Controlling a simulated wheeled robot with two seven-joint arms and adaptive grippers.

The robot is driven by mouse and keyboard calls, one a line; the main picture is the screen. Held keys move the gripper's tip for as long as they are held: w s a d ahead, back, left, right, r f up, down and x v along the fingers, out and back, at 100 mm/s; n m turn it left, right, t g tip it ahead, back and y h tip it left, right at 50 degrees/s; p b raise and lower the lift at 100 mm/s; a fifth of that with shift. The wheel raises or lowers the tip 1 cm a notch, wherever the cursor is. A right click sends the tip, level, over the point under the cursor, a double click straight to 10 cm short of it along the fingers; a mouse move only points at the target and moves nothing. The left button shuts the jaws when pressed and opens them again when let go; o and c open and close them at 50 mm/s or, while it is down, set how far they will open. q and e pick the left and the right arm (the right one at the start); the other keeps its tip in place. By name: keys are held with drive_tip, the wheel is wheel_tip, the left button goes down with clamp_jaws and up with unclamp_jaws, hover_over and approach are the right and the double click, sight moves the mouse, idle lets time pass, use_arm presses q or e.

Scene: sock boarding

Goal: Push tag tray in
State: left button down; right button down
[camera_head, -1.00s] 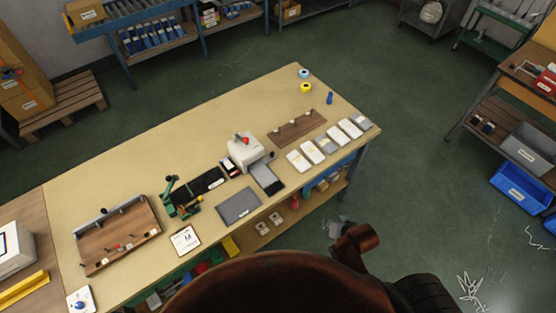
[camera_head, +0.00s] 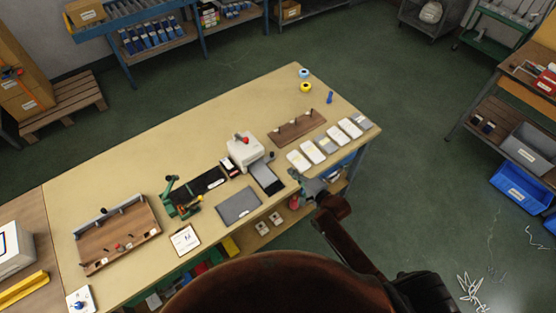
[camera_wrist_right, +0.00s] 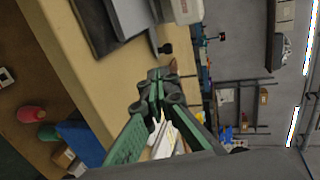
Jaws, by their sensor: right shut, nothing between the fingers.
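A white machine (camera_head: 243,151) with a red knob stands on the table. A dark grey tray (camera_head: 268,180) sticks out of its front toward the near table edge; I take it to be the tag tray. My right gripper (camera_head: 295,176) is just right of the tray, by the table's near edge, apart from it. In the right wrist view its green-lined fingers (camera_wrist_right: 166,82) meet at the tips with nothing between them. The machine's white body (camera_wrist_right: 181,9) and the tray's grey surface (camera_wrist_right: 128,14) show at the top there. My left gripper is not in view.
White and grey packs (camera_head: 325,145) lie in a row right of my gripper, before a brown pegged board (camera_head: 297,128). A grey mat (camera_head: 239,206) lies left of the tray. A shelf with bins is under the table (camera_head: 190,112).

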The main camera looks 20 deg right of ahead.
sight(268, 168)
drive_tip(key=x, duration=0.9)
drive_tip(key=shift+w+a+r+b, duration=0.1)
drive_tip(key=shift+w+r+b, duration=0.15)
drive_tip(key=shift+r+b, duration=0.05)
drive_tip(key=shift+w+a, duration=0.2)
drive_tip(key=shift+w, duration=0.3)
